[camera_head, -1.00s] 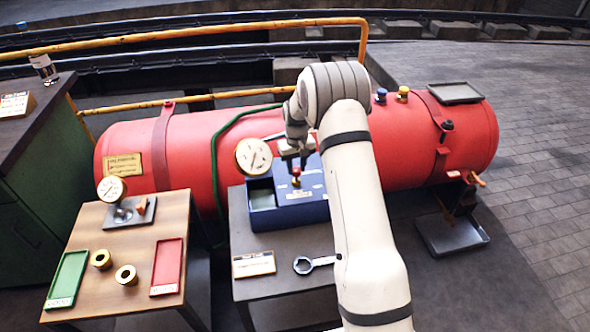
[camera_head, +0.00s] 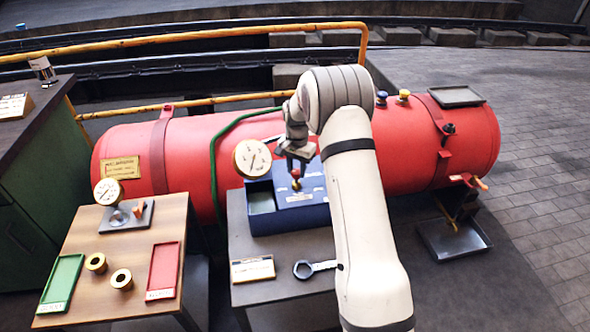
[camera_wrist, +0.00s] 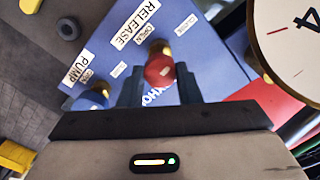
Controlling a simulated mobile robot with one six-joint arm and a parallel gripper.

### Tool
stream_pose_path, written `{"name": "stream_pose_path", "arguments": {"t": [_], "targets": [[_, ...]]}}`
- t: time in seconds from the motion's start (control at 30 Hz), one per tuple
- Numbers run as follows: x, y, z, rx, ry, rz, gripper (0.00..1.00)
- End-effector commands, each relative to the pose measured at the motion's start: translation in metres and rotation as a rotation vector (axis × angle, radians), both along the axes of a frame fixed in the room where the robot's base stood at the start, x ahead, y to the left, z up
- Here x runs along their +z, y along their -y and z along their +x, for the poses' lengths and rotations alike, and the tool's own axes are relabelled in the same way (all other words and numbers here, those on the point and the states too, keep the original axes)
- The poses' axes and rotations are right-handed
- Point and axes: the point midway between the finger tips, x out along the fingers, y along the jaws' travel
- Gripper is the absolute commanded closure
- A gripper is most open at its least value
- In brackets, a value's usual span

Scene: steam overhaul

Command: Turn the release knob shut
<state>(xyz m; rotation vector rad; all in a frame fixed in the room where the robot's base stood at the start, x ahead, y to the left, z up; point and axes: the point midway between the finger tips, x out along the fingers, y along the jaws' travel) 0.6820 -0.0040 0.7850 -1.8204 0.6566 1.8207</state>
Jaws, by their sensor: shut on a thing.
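The release knob (camera_wrist: 159,70) has a red cap and a brass-coloured stem. It stands on the sloping top of a blue box (camera_head: 290,219), beside a white RELEASE label (camera_wrist: 135,24) with OPEN and CLOSE marks near it. In the wrist view the knob sits between the two dark fingers of my gripper (camera_wrist: 160,88), which is shut on it. In the head view my gripper (camera_head: 297,166) comes down over the same knob from above. The fingertips' exact contact is partly hidden by the knob's cap.
A blue pump knob (camera_wrist: 90,99) and a white dial gauge (camera_head: 252,158) are close to my gripper. A red boiler (camera_head: 400,150) lies behind the box. A wooden table (camera_head: 120,232) stands at left.

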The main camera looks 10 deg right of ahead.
Motion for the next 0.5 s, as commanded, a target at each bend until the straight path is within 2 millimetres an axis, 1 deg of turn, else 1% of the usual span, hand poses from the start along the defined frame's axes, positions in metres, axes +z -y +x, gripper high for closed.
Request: {"name": "stream_pose_path", "arguments": {"t": [0.2,0.5], "targets": [[-0.0002,-0.0005,-0.0003,-0.079,-0.001,0.001,0.92],[0.0001,-0.0006,-0.0003,-0.111,-0.001,0.001,0.92]]}}
